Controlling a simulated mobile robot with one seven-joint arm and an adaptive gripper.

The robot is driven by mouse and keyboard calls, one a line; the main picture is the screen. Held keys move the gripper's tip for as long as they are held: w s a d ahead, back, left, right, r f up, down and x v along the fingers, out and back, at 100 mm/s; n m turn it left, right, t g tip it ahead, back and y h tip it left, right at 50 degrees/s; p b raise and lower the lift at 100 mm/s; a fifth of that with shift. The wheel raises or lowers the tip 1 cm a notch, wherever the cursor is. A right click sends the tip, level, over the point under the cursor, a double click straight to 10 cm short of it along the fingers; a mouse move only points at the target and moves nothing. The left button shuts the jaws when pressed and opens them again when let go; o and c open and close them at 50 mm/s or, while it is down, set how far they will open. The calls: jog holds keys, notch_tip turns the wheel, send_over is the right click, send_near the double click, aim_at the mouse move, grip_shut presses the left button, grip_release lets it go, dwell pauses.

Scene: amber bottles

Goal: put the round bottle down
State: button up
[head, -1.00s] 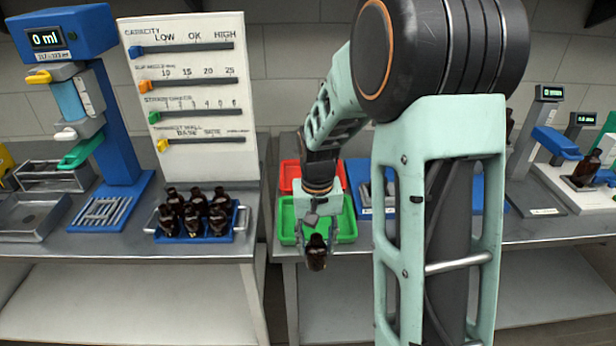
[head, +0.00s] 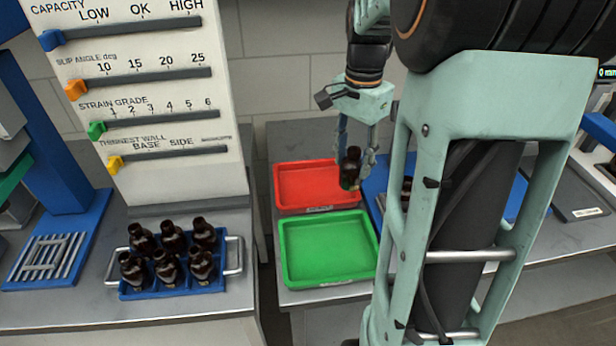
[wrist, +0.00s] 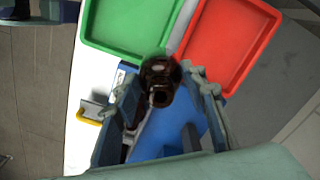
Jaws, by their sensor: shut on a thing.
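A dark amber round bottle (head: 350,168) is upright between the fingers of my gripper (head: 356,158). In the head view it shows in front of the right end of the red tray (head: 285,188), near the edge of the green tray (head: 290,262). In the wrist view the bottle (wrist: 159,82) is seen from its neck end, with the gripper fingers (wrist: 160,100) on both sides of it. There it overlaps the blue surface and the corners of both trays. Its height above the bench cannot be told. Both trays look empty.
A blue rack (head: 230,268) with several amber bottles stands on the left bench, below a white slider board (head: 150,100). A blue mat (head: 372,190) lies right of the trays, with another dark bottle (head: 406,190) partly hidden behind my arm.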

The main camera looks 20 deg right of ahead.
jog(key=shift+w+r, duration=0.1)
jog(key=shift+w, duration=0.15)
jog(key=shift+w+a+f+p, duration=0.55)
jog(key=shift+w+f, duration=1.6)
jog(key=shift+w, duration=0.05)
jog(key=shift+w+a+f+p, duration=0.5)
jog(key=shift+w+f+p, duration=0.1)
jog(key=shift+w+f, duration=1.6)
jog(key=shift+w+a+f+p, duration=0.55)
jog(key=shift+w+f, duration=1.55)
jog(key=shift+w, duration=0.1)
jog(key=shift+f, duration=0.2)
jog(key=o, duration=1.2)
jog(key=shift+r, duration=0.1)
